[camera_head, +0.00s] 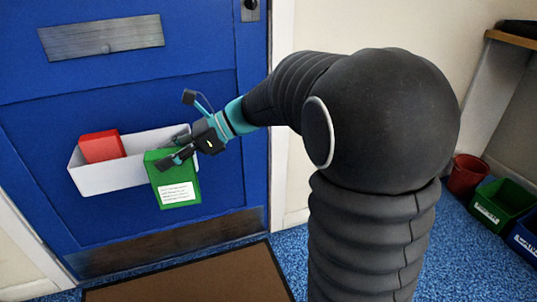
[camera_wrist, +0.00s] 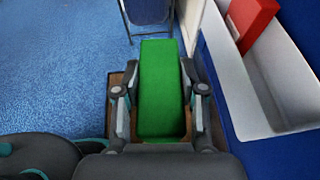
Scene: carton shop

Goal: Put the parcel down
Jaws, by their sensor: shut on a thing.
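The parcel is a green box (camera_head: 173,182) with a white label low on its front face. My gripper (camera_head: 182,156) is shut on it near its top in the head view. In the wrist view the green box (camera_wrist: 161,88) sits between the two fingers of my gripper (camera_wrist: 160,92), one on each long side. In the head view the box overlaps the front of a white bin (camera_head: 105,180) on the blue door. In the wrist view the bin (camera_wrist: 262,110) lies to the right of the box, with a gap between them. The underside of the box is hidden.
A red box (camera_head: 101,146) stands in the left part of the white bin. The blue door (camera_head: 60,110) is behind it. A brown mat (camera_head: 190,280) lies on the blue floor. A red bucket (camera_head: 466,175), a green crate (camera_head: 503,205) and a blue crate (camera_head: 526,238) stand at the right.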

